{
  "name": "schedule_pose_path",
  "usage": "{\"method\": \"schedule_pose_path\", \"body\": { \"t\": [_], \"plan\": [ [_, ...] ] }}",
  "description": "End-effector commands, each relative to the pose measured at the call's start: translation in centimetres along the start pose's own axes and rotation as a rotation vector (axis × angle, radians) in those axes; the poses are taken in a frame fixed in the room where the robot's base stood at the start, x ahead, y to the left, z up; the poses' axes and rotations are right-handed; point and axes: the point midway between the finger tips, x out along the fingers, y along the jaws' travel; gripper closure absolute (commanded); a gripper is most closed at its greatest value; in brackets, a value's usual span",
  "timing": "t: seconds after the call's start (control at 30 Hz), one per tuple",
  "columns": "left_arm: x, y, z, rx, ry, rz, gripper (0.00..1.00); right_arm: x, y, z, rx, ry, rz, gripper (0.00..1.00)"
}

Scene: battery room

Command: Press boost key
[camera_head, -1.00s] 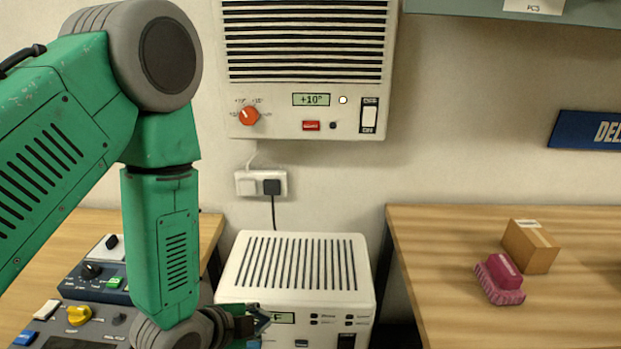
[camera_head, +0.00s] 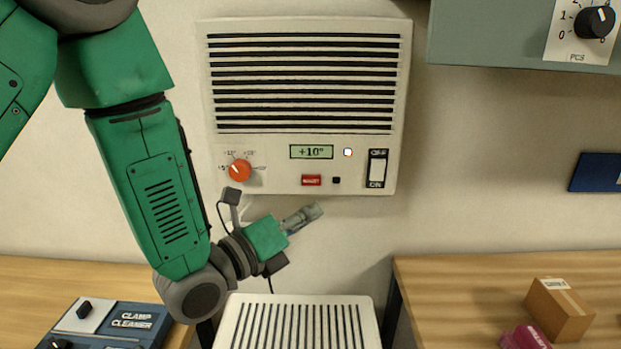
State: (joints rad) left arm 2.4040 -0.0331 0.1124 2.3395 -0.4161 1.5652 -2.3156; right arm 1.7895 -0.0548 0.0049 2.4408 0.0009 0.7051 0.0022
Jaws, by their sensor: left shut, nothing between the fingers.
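The boost key is a small red key (camera_head: 311,180) low on the front of the white wall heater (camera_head: 400,100), under a green display (camera_head: 311,152) that reads "+10°". A small black square (camera_head: 336,181) sits just right of the key. My left gripper (camera_head: 312,212) is shut and empty, with its fingertips just below the red key in the picture. Whether they touch the heater cannot be told. The key is not covered. My right gripper is not in view.
An orange knob (camera_head: 240,170) is left of the key, and a white OFF/ON rocker switch (camera_head: 377,168) is right of it. A white vented box (camera_head: 296,326) stands below. A small carton (camera_head: 560,310) lies on the right wooden table (camera_head: 450,275).

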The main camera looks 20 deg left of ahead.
Motion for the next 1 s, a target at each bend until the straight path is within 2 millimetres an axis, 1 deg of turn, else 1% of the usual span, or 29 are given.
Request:
{"method": "schedule_pose_path", "body": {
  "t": [0.2,0.37,0.47,0.8,1.0],
  "plan": [
    [-0.1,0.4,0.2,-0.005,-0.001,0.000,1.00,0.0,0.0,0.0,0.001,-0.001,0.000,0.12],
    [0.1,0.7,0.6,-0.007,-0.002,0.000,1.00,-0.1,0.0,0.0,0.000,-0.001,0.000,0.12],
    [0.8,1.2,1.1,-0.009,-0.003,0.001,1.00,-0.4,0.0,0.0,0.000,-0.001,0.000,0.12],
    [4.2,3.5,3.4,-0.006,-0.002,0.002,1.00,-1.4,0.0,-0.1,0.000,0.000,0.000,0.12],
    [5.5,4.5,4.2,-0.004,-0.001,0.001,1.00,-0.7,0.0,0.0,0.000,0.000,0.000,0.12]
  ]
}}
